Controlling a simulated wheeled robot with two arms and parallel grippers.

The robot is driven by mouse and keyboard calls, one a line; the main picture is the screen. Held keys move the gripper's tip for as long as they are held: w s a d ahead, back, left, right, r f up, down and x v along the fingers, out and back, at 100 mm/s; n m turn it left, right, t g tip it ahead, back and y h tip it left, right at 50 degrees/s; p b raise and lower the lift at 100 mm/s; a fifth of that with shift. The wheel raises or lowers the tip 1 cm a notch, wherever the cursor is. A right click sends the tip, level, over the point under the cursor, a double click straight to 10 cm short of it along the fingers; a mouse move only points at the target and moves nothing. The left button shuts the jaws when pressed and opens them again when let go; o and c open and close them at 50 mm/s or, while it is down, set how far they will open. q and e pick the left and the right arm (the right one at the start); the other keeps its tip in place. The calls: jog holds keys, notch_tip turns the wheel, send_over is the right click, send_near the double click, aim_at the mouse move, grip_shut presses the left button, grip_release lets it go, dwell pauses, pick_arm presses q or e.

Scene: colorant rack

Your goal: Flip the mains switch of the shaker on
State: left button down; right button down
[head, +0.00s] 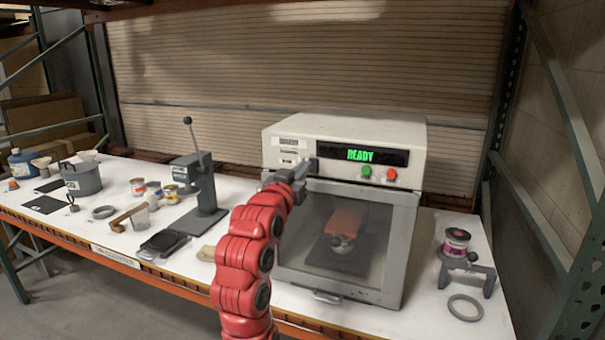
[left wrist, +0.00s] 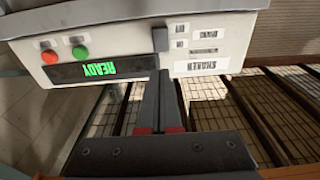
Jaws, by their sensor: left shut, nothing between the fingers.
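The shaker (head: 440,145) is a cream box on the table with a dark display lit green with READY. My left gripper (head: 311,165) is shut and empty, at its front panel just left of the display. In the left wrist view, where the panel appears upside down, the shut fingers (left wrist: 163,78) point at a small dark block (left wrist: 160,39) between the display and the labels. This block looks like the mains switch; its position on or off cannot be told. Whether the fingertips touch it is unclear. My right gripper is not in view.
Green (head: 366,171) and red (head: 391,174) buttons sit below the display. The shaker's windowed door (head: 380,240) is closed, with a red-topped item inside. A lever press (head: 207,200) stands to the left, a small stand with a can (head: 456,241) to the right.

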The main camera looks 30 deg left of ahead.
pick_arm(q)
jog(key=s+d+r+b, duration=0.1)
jog(key=s+b, duration=0.3)
jog(key=s, duration=0.4)
jog(key=shift+s+d+r, duration=0.2)
jog(key=shift+d+r, duration=0.05)
jog(key=shift+d, duration=0.25)
